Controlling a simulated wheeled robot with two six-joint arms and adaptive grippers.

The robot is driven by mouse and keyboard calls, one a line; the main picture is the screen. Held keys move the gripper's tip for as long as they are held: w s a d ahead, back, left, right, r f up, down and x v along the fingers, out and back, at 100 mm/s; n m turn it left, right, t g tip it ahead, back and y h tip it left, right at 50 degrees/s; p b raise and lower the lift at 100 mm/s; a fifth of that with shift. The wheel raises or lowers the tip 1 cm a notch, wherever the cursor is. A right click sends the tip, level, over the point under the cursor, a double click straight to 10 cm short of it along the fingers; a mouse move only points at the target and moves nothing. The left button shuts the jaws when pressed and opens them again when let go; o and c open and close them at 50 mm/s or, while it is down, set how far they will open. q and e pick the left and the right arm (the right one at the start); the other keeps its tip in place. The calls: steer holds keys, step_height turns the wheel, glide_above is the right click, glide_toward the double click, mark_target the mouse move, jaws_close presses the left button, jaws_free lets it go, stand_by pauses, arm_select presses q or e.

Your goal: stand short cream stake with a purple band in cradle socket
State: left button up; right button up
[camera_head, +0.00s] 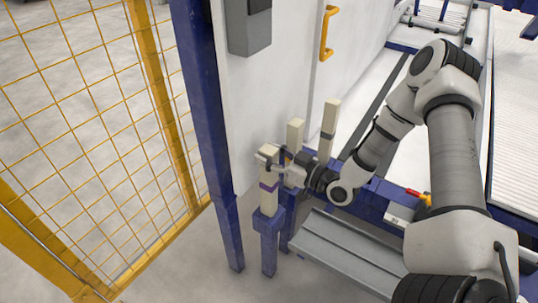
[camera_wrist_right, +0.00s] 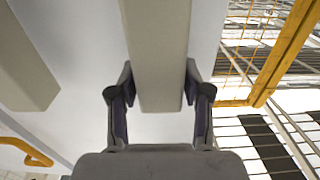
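The short cream stake with a purple band (camera_head: 268,198) is upright at the near blue cradle socket (camera_head: 268,222). Its lower end meets the top of the socket; how deep it sits is hidden. My right gripper (camera_head: 268,158) is closed around the stake near its top, well above the purple band. In the right wrist view the cream stake (camera_wrist_right: 158,50) lies between the two fingers of the right gripper (camera_wrist_right: 158,88), which appear to touch its sides. My left gripper is out of view.
A blue post (camera_head: 208,130) and yellow mesh fence (camera_head: 75,120) are to the left. A grey metal rail (camera_head: 340,255) lies to the right.

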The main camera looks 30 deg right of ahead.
jaws_close()
step_height(320, 180, up, 9)
steer(key=p, duration=0.8)
steer(key=shift+f, duration=0.1)
